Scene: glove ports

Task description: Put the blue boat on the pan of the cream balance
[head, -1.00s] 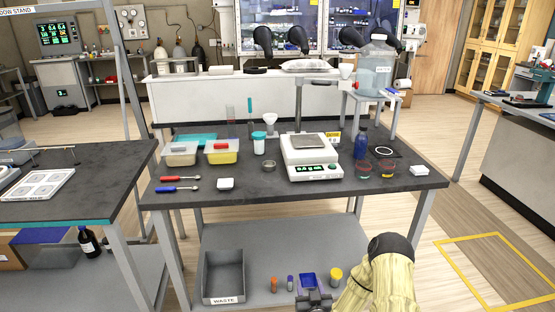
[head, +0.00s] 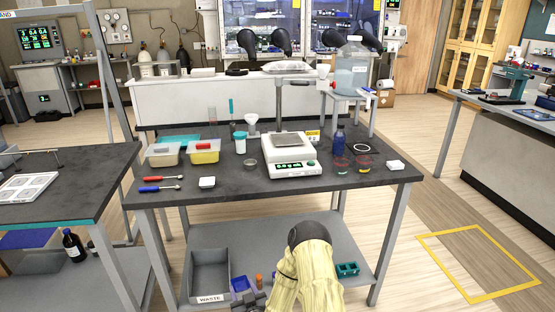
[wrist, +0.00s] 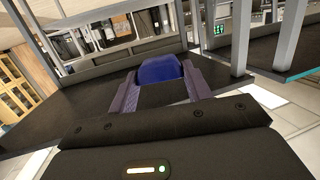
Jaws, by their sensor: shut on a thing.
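The blue boat (wrist: 160,69) is between the two fingers of my gripper (wrist: 162,84) in the wrist view, and the gripper is shut on it. Only a rounded blue part of it shows. In the head view the boat (head: 240,284) and my gripper (head: 249,299) are low at the bottom edge, in front of the bench and below its top. The cream balance (head: 292,171) stands on the dark bench top, up and right of my gripper. Its square grey pan (head: 287,139) is bare.
The bench's front edge (head: 270,195) is above my gripper. A grey waste bin (head: 209,270) stands on the lower shelf.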

